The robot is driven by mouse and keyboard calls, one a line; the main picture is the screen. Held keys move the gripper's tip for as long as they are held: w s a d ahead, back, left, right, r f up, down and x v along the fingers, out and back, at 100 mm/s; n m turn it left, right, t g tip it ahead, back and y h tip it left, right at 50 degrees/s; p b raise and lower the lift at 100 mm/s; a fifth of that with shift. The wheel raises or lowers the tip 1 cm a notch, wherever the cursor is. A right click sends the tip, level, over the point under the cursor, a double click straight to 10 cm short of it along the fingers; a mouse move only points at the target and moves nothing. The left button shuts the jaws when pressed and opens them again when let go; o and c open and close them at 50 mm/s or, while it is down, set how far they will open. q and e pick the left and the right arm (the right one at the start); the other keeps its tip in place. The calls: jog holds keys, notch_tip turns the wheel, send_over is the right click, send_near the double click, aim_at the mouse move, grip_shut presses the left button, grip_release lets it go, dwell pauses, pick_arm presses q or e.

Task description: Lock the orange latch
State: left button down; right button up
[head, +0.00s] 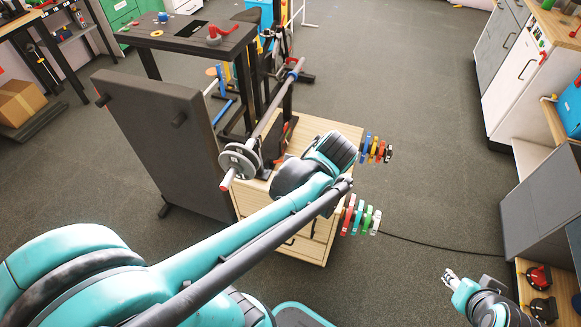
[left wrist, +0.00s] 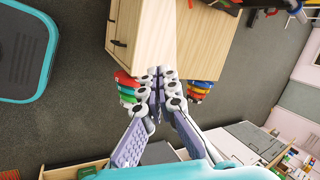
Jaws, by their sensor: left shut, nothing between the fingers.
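I cannot clearly make out an orange latch. A small red-orange piece (head: 278,160) shows by the black bracket under the barbell, too small to identify. My left arm reaches across the wooden cabinet (head: 316,246), and its gripper is hidden behind my wrist in the head view. In the left wrist view my left gripper (left wrist: 163,76) is shut and empty, in front of the cabinet's pale side (left wrist: 203,40). Coloured plates hang on both sides of the fingers. My right gripper (head: 449,277) is at the lower right, away from the cabinet; its fingers are too small to judge.
A barbell (head: 266,122) lies over the cabinet with grey plates at its near end. Coloured plates (head: 376,149) and more plates (head: 359,216) hang on the cabinet's right side. A dark panel (head: 165,140) stands left. A black table (head: 190,38) is behind. Floor right of the cabinet is open.

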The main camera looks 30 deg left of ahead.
pick_arm(q)
jog(key=w+a+f+m+g+y, duration=0.25)
jog(key=w+f+m, duration=0.25)
jog(key=w+m, duration=0.25)
jog(key=w+a+f+m+y, duration=0.1)
jog(key=f+m+y, duration=0.1)
jog(key=f, duration=0.3)
jog(key=w+a+f+m+g+y, duration=0.1)
jog(key=f+m+y, duration=0.1)
jog(key=f+m, duration=0.3)
jog(key=w+a+f+m+g+y, duration=0.1)
jog(key=a+f+m+y, duration=0.1)
jog(key=f, duration=0.4)
jog(key=shift+w+a+f+m+y, duration=0.1)
jog(key=shift+w+f+m+y, duration=0.3)
jog(key=shift+m, duration=0.25)
jog(key=shift+s+f, duration=0.15)
jog(key=shift+f, duration=0.1)
jog(key=shift+a+b, duration=0.1)
jog(key=shift+b, duration=0.2)
